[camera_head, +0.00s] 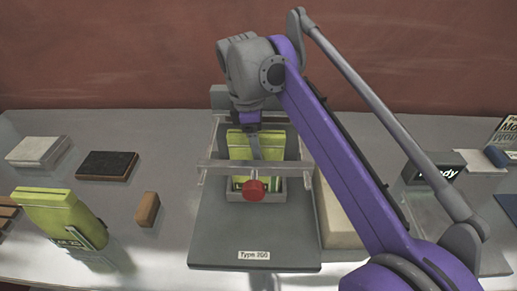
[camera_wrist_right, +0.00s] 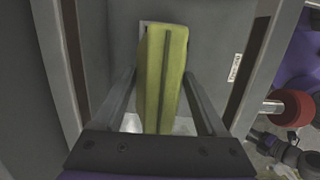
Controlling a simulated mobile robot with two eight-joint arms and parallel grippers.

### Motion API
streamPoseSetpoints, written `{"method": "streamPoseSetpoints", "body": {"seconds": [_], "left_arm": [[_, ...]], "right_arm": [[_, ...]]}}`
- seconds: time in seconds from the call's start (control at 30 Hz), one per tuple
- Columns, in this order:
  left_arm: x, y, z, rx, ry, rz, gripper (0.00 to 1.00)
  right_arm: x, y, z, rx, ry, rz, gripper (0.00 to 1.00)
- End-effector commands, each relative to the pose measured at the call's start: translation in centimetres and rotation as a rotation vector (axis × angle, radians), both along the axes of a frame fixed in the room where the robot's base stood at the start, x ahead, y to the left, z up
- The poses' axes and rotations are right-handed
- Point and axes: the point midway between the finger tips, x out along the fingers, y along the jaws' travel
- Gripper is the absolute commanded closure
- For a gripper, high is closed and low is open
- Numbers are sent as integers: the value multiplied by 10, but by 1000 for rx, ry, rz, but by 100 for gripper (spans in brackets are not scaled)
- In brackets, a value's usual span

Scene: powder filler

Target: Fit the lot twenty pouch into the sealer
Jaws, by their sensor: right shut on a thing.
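A yellow-green pouch (camera_head: 240,145) stands inside the tray of the sealer (camera_head: 222,228), behind its clear crossbar with a red knob (camera_head: 254,190). My right gripper (camera_head: 254,130) reaches down from above and is shut on this pouch. In the right wrist view the pouch (camera_wrist_right: 152,70) lies between the two fingers (camera_wrist_right: 158,80), and its lower end is hidden by the gripper. My left gripper is not in view.
A grey block (camera_head: 40,150), a dark block (camera_head: 107,164) and a brown block (camera_head: 148,208) lie on the table left of the sealer. A pale box (camera_head: 335,220) stands right beside the sealer. My arm covers much of the right side.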

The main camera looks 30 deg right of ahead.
Motion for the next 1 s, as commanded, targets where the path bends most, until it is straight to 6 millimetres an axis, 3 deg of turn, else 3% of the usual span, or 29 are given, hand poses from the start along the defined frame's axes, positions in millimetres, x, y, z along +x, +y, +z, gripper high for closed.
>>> {"method": "streamPoseSetpoints", "body": {"seconds": [0.33, 0.37, 0.5, 0.77, 0.87, 1.0], "left_arm": [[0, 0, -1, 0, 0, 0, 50], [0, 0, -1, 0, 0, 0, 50], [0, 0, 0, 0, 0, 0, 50], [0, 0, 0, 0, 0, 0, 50], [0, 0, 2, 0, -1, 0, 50], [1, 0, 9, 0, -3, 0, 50]], "right_arm": [[0, 0, -3, 0, 0, 0, 100], [0, 0, -3, 0, 0, 0, 24], [0, 0, -3, 0, 0, 0, 0], [0, 0, -1, 0, 0, 0, 0], [1, 1, 7, 0, 0, 0, 0], [3, 4, 32, 0, 0, 0, 0]]}}
